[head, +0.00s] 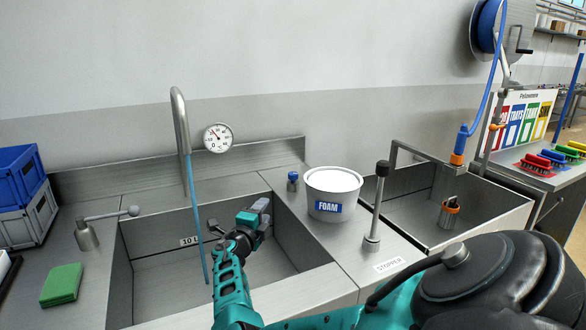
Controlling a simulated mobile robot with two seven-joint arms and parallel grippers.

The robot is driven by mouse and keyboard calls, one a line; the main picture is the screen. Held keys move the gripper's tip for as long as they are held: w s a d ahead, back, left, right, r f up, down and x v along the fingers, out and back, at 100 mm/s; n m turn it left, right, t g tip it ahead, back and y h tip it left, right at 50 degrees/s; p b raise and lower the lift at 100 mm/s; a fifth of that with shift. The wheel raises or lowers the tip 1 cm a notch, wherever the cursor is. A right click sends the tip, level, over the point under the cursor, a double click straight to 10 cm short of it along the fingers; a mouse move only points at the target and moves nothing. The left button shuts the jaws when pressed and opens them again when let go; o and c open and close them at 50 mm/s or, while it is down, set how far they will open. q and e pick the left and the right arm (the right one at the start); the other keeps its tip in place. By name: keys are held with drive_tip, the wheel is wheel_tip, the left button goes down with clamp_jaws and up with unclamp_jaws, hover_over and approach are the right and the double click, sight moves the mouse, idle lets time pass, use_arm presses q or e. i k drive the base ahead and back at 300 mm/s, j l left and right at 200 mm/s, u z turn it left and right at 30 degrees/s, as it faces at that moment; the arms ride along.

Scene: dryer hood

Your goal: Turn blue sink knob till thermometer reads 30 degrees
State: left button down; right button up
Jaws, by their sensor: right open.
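The blue sink knob (293,176) sits on a small metal stem on the counter, at the right back corner of the large sink. The round white thermometer (218,138) is on the back wall beside the faucet (181,130). Its needle seems to point to the upper left, but the numbers are too small to read. My right gripper (262,208) is open above the right part of the large sink (165,274), left of and nearer than the blue knob, and apart from it. My left gripper is not in view.
Blue water (200,235) runs from the faucet into the sink. A FOAM tub (332,194) stands right of the knob, with an upright stopper lever (377,205) beyond. A ball-ended lever (105,217), a green sponge (62,284) and stacked crates (27,222) are left.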

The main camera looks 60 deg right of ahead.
sight(292, 176)
drive_tip(key=l, duration=0.35)
drive_tip(key=i+l, duration=0.15)
drive_tip(key=l, duration=0.15)
drive_tip(key=k+l, duration=0.1)
drive_tip(key=l, duration=0.75)
